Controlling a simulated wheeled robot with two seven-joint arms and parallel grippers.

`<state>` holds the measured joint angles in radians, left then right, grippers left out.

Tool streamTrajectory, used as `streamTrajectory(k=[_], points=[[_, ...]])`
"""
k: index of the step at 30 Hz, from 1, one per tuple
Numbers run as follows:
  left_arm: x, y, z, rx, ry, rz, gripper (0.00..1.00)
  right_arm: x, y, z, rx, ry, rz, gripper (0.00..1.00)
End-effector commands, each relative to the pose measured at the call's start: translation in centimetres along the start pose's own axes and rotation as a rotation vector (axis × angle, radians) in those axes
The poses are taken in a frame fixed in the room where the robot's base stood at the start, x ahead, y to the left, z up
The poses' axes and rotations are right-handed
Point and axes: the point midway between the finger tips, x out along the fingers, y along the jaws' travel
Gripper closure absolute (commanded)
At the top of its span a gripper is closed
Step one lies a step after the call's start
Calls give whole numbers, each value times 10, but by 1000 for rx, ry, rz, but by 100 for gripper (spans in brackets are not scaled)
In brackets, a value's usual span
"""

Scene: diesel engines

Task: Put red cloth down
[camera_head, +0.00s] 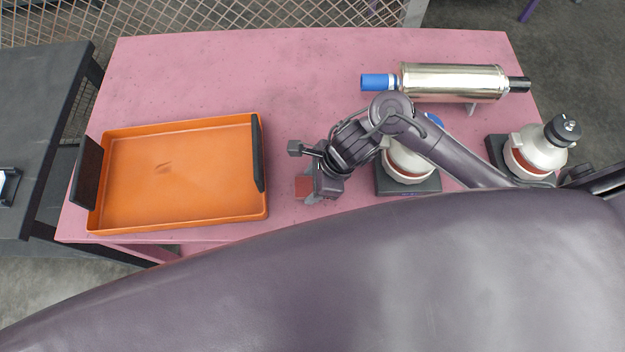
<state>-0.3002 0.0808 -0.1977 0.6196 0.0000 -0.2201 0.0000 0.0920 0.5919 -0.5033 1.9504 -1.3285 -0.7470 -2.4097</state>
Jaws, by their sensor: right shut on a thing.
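The red cloth (303,186) shows as a small dark red patch beside and below my right gripper, over the pink table (230,75). My right gripper (312,178) is shut on the cloth, to the right of the orange tray. Much of the cloth is hidden by the gripper, and I cannot tell whether it touches the table. My left gripper is not in view.
An empty orange tray (180,175) with black handles lies on the left. A metal cylinder (452,82) with a blue end lies at the back right. Two white-grey parts on dark bases, one at the right (535,155), stand nearby. The table's back left is clear.

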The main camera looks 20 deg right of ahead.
Motion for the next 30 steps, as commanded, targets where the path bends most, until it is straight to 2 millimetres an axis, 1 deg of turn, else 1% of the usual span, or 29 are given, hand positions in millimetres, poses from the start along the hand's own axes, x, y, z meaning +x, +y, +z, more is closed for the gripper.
streamTrajectory(k=[1, 6, 7, 11, 12, 26, 30], points=[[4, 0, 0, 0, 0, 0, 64, 3, 0, -1, -1, 0, -1, 70], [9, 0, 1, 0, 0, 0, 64, 7, 0, -3, -1, 1, 0, 70], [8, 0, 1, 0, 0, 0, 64, 6, 0, -3, 0, 1, 0, 46], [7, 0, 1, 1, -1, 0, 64, 6, 2, -3, 0, 3, 5, 29], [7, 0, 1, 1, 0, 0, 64, 7, 2, -4, 0, 4, 7, 27], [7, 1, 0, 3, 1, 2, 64, 9, 6, -5, -2, 8, 17, 27], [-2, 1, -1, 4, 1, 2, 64, 1, 6, -2, -1, 7, 18, 27]])
